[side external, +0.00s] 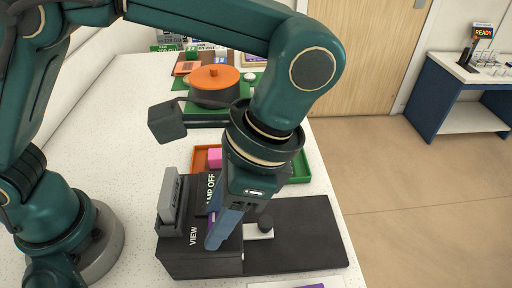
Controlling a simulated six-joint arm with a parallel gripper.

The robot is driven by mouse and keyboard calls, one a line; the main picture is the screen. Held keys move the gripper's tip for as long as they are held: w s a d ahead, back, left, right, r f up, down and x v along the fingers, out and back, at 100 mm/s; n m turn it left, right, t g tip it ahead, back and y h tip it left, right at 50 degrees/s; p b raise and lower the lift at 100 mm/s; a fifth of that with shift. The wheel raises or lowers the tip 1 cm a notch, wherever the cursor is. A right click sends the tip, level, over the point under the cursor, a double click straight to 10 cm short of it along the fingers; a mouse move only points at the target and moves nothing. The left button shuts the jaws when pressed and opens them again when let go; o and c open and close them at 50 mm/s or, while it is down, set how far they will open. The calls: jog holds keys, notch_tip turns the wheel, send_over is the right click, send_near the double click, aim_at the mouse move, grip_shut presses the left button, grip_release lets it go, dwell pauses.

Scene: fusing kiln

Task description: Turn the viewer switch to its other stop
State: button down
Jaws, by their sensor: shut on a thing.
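A dark viewer box (200,262) stands on the white counter with the labels "VIEW" and "AMP OFF" in white on its top, the second partly covered. My gripper (214,240) points down onto the top of this box, its blue fingers close beside the labels. It is shut on the viewer switch (211,222), of which only a purple sliver shows beside the finger. The rest of the switch is hidden behind the fingers, so I cannot tell which stop it is at.
A grey upright block (170,200) stands on the box's left. Behind are a green tray (302,165), a pink block (215,158) and an orange-lidded pot (214,78).

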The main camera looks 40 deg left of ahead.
dwell(0.4)
jog(key=shift+c, duration=2)
grip_release()
jog(key=shift+r, duration=0.15)
jog(key=shift+v, duration=2.45)
jog(key=shift+s, duration=0.1)
jog(key=shift+x, duration=2.55)
